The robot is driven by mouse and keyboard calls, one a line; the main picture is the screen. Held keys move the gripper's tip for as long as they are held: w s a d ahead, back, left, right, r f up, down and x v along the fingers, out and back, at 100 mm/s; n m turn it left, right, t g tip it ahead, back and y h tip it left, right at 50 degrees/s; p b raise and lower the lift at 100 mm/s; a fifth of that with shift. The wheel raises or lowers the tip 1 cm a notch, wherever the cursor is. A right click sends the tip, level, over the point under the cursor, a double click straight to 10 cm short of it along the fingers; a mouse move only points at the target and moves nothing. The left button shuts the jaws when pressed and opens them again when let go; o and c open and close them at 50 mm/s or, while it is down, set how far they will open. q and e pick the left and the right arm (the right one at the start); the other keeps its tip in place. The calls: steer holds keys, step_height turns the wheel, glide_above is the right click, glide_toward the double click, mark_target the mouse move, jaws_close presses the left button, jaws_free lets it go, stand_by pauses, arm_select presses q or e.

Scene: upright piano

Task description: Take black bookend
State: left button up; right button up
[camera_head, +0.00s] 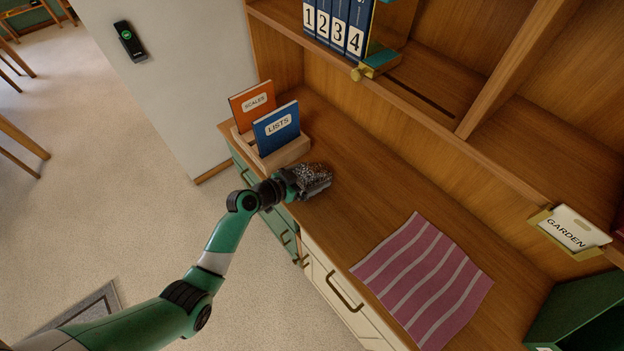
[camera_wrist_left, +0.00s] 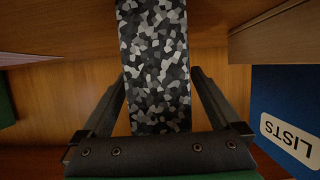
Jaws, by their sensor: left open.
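A black, grey and white speckled piece (camera_head: 316,178) is on the wooden counter at my left gripper (camera_head: 308,182); it looks like the black bookend, though its full shape is not clear. In the left wrist view the speckled piece (camera_wrist_left: 153,45) runs as a broad strip between the two dark fingers of my left gripper (camera_wrist_left: 160,75). The fingers are apart, one on each side of it, and I cannot tell whether they touch it. My right gripper is not in view.
A wooden holder (camera_head: 288,153) with an orange SCALES book (camera_head: 253,104) and a blue LISTS book (camera_head: 277,130) stands just behind. A pink striped cloth (camera_head: 424,277) lies to the right. Numbered blue binders (camera_head: 338,27) stand on the shelf above. The counter between is clear.

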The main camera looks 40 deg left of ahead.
mark_target(313, 168)
arm_select(q)
jaws_close()
stand_by(0.3)
steer(key=shift+r, duration=0.1)
steer(key=shift+r, duration=0.1)
steer(key=shift+r, duration=0.2)
step_height(313, 168, up, 3)
steer(key=shift+d+r+p, duration=0.1)
steer(key=shift+p, duration=0.7)
steer(key=s+d+r+p, duration=0.5)
steer(key=s+d+r, duration=0.3)
steer(key=d+r, duration=0.1)
steer(key=shift+s+d+r, duration=0.15)
steer(key=shift+s+d, duration=0.25)
steer(key=shift+d, duration=0.45)
